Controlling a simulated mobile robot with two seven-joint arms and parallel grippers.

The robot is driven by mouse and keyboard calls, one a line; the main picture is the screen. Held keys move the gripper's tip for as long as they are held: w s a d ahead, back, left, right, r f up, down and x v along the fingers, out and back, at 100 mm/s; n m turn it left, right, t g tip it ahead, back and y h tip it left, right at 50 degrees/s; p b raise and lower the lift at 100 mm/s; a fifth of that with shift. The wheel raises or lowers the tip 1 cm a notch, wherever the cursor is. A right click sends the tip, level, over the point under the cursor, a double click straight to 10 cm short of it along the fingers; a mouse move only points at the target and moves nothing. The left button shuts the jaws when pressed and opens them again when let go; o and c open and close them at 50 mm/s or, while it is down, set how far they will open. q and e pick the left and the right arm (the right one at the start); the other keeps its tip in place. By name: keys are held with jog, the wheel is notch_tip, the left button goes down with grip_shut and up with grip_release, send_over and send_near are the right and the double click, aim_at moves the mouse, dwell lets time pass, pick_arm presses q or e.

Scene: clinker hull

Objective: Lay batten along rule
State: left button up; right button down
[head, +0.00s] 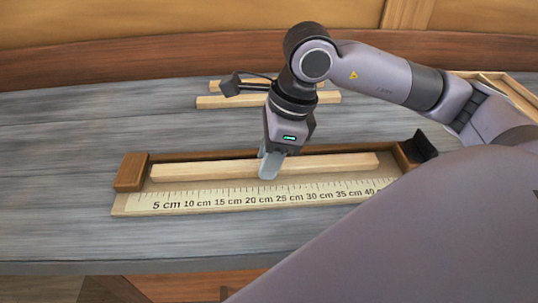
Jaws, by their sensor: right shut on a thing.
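A pale wooden batten (210,170) lies lengthwise just behind the printed scale of the rule (230,199), roughly parallel to it. Its left end is near the brown end block (131,172), with a small gap between them. Its right end stops short of the right end piece. My right gripper (270,167) points down and is shut on the batten near its middle. Its fingers hide a small part of the batten. Whether the batten touches the board beneath it is hard to tell. My left gripper is not in view.
Other pale battens (221,101) lie on the grey bench (60,150) behind the rule. A black piece (424,146) stands at the rule's right end. More wood lies at the back right (508,92). The bench left of the rule is clear.

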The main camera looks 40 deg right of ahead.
aim_at(286, 162)
jog(key=c, duration=1.1)
grip_release()
jog(key=shift+f, duration=0.1)
jog(key=shift+r+p, duration=0.3)
jog(key=shift+p, duration=0.1)
jog(key=v, duration=1.1)
jog(key=shift+s+r, duration=0.1)
jog(key=shift+r, duration=0.25)
